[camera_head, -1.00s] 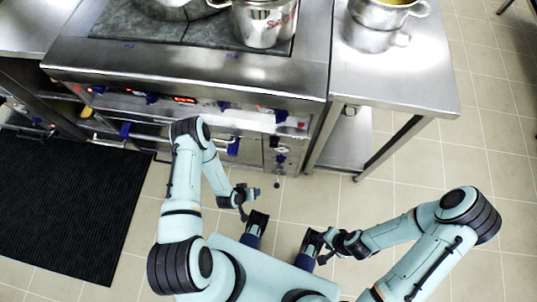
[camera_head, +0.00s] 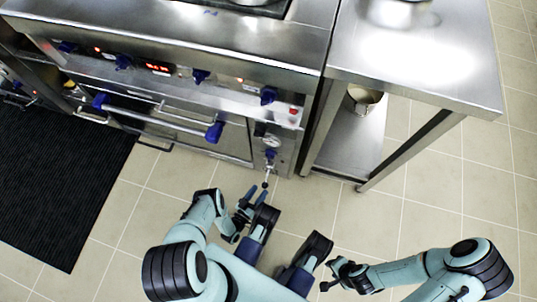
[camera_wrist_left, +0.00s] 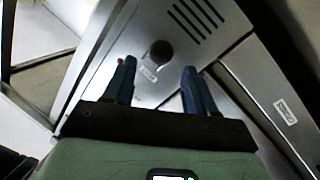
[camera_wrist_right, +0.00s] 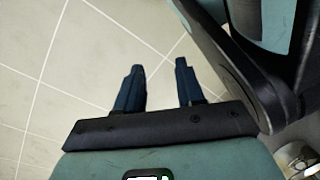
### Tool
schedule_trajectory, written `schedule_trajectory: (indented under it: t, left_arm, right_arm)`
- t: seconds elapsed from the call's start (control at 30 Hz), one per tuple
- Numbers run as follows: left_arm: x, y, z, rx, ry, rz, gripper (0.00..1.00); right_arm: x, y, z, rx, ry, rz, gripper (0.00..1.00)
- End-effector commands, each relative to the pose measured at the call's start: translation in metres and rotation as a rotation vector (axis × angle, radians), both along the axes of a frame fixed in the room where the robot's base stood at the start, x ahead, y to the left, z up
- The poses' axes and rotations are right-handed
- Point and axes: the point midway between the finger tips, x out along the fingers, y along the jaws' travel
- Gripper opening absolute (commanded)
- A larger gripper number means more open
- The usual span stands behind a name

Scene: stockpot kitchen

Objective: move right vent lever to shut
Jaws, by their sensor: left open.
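On the right end of the stove front, below a round gauge (camera_head: 271,140) and a blue valve handle (camera_head: 270,154), a thin lever with a dark end (camera_head: 266,184) points down. I take it for the right vent lever. My left gripper (camera_head: 250,200) is just below it in the head view, apart from it. In the left wrist view, the open fingers of my left gripper (camera_wrist_left: 158,85) face a black round knob (camera_wrist_left: 161,52) beside a small label, with nothing held. My right gripper (camera_wrist_right: 158,85) is open and empty over the floor. The lever's setting is unreadable.
A blue-ended oven handle bar (camera_head: 160,117) sticks out left of the lever. A steel table (camera_head: 420,65) stands to the right, with a pot (camera_head: 363,98) on its lower shelf. A black mat (camera_head: 60,180) lies at left. Tiled floor (camera_head: 400,220) is free at right.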

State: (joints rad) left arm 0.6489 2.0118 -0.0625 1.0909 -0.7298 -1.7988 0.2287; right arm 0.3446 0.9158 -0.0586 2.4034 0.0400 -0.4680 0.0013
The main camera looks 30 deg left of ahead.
Motion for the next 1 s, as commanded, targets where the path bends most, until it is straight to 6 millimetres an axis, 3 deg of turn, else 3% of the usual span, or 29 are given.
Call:
schedule_trajectory:
  t: [0.2,0.4,0.83,1.0]
  left_arm:
    - [0.048,-0.002,-0.001,0.002,-0.003,-0.001,0.56]
    - [0.074,-0.003,-0.001,0.001,-0.001,-0.001,0.56]
    - [0.083,-0.003,-0.001,0.0,0.002,0.0,0.56]
    - [0.083,-0.003,-0.001,0.0,0.002,0.0,0.01]
  right_arm:
    - [-0.021,-0.003,-0.014,0.004,0.07,-0.008,0.38]
    - [-0.036,-0.004,-0.02,0.008,0.118,-0.013,0.38]
    - [-0.042,-0.005,-0.021,0.01,0.138,-0.014,0.38]
    - [-0.041,-0.005,-0.021,0.009,0.137,-0.014,0.38]
